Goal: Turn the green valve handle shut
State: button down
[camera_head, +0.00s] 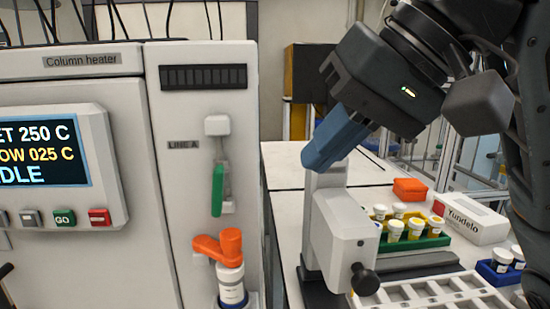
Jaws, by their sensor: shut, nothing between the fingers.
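The green valve handle (218,190) is on the front of the narrow right-hand panel of the column heater, below the "LINE A" label. It points straight down, roughly in line with the vertical line behind it. My gripper (318,160) is to the right of the handle and a little higher in the picture. Its blue fingers are shut with nothing between them and point down and left. It is apart from the handle, and nothing hides the handle.
A white bench instrument (342,225) stands below my gripper. A green rack (425,243) of vials, an orange box (410,189) and a white box (470,220) are right.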

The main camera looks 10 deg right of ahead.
aim_at(221, 214)
jog(key=shift+w+a+f, duration=0.7)
jog(key=shift+a+f, duration=0.45)
jog(key=shift+a, duration=0.25)
jog(key=shift+w+a+f, duration=0.65)
jog(key=shift+a+f, duration=0.45)
jog(key=shift+a, duration=0.35)
jog(key=shift+w+a+f, duration=0.7)
jog(key=shift+a+f, duration=0.45)
jog(key=shift+a, duration=0.25)
jog(key=shift+f+m+y+b, duration=0.25)
jog(key=shift+m+y+b, duration=0.1)
jog(key=shift+y, duration=0.95)
jog(key=y, duration=0.2)
jog(key=a+f+m+t+y, duration=0.1)
jog(key=y, duration=0.2)
jog(key=f+m+t+y+p, duration=0.1)
jog(key=y, duration=0.1)
jog(key=shift+a, duration=0.25)
jog(key=shift+f, duration=0.15)
